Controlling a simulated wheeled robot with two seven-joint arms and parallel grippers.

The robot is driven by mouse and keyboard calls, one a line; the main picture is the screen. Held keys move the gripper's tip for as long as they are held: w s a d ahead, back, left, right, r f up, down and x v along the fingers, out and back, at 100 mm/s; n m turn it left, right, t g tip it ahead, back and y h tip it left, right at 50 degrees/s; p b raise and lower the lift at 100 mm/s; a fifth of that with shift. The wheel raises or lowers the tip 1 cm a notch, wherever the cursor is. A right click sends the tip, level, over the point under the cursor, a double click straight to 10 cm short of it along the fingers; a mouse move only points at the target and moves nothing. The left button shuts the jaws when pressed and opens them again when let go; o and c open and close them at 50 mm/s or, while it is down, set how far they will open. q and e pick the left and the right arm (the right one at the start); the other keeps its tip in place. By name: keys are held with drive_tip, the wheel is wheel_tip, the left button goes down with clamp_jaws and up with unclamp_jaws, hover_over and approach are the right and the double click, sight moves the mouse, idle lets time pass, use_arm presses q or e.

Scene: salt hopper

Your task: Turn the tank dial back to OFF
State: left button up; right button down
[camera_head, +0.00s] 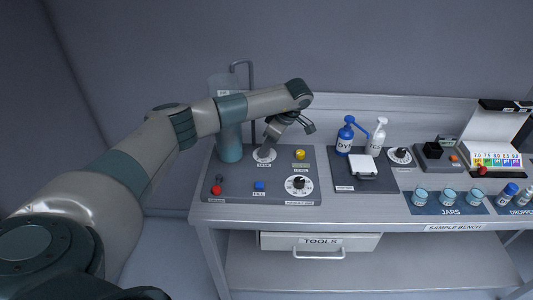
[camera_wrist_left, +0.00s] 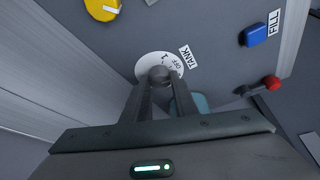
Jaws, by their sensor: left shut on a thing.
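The tank dial (camera_head: 264,155) is a white round plate with a dark knob on the grey panel at the left of the bench. My left gripper (camera_head: 268,146) reaches down to the dial from above. In the left wrist view its two fingers (camera_wrist_left: 160,76) are closed on the dial's knob, which is partly hidden between them. I cannot tell where the knob points. My right gripper is not in view.
Bottles (camera_head: 346,135) and jars (camera_head: 448,196) stand to the right.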

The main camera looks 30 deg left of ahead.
use_arm(q)
drive_tip(key=shift+w+n+g+b, duration=0.1)
drive_tip(key=shift+n+g+b, duration=0.3)
drive_tip(key=shift+n+b, duration=0.6)
drive_tip(key=o, duration=1.1)
drive_tip(key=shift+c, duration=0.2)
drive_tip(key=shift+w+d+r, duration=0.1)
drive_tip(key=shift+d+r, duration=0.1)
drive_tip(key=shift+r, duration=0.3)
drive_tip(key=b+v, duration=0.3)
drive_tip(key=v, duration=1.3)
drive_tip(key=shift+r, duration=0.2)
